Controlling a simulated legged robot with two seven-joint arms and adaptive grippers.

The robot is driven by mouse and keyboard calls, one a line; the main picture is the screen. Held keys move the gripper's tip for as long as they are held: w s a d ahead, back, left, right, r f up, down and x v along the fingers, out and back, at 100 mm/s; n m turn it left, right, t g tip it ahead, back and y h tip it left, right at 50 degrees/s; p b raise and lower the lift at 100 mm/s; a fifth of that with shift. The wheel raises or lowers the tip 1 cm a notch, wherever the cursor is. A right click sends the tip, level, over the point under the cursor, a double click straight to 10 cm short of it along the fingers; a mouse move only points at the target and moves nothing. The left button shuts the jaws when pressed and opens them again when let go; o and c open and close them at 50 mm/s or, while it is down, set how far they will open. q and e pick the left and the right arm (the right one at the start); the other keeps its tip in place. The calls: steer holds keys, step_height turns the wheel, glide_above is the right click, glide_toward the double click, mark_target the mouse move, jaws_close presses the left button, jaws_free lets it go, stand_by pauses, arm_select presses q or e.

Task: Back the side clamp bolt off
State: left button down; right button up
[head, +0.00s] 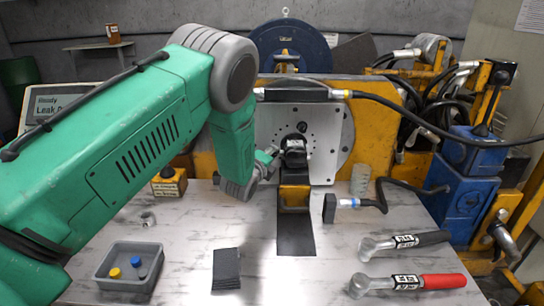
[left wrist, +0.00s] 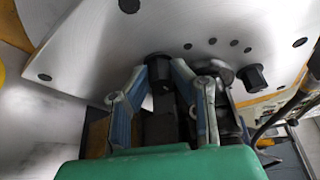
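A dark motor (head: 293,158) sits on the yellow block in front of the grey round-holed plate (head: 320,135). My left gripper (head: 270,160) reaches in from the left, its fingertips close to the motor's left side. In the left wrist view its two blue-grey fingers (left wrist: 159,70) stand apart on either side of a black cylindrical bolt head (left wrist: 158,66), which may be the side clamp bolt. I cannot tell whether they touch it. A second black bolt head (left wrist: 254,77) stands to the right. The motor's side is largely hidden by my gripper. My right gripper is not in view.
A red-handled hammer-like tool (head: 408,283) and a black-handled one (head: 403,243) lie at the right. A grey tray (head: 105,279) with small caps stands front left. A dark pad (head: 226,268) lies at the front. A black hose (head: 415,120) crosses at right.

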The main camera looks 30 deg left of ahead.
arm_select(q)
steer(key=shift+s+d+f, duration=0.1)
steer(key=shift+d+f, duration=0.05)
steer(key=shift+f, duration=0.15)
steer(key=n+t+b, duration=0.1)
steer(key=n, duration=0.1)
steer(key=n+t+b, duration=0.1)
steer(key=n+b, duration=0.1)
steer(key=n, duration=0.1)
steer(key=f+n+t+b, duration=0.1)
steer(key=n, duration=0.1)
steer(key=shift+d+n, duration=0.1)
steer(key=shift+n, duration=0.2)
steer(key=shift+b, duration=0.3)
stand_by(0.4)
steer(key=c, duration=1.4)
jaws_free()
steer(key=shift+r, duration=0.25)
steer(key=shift+r, duration=0.1)
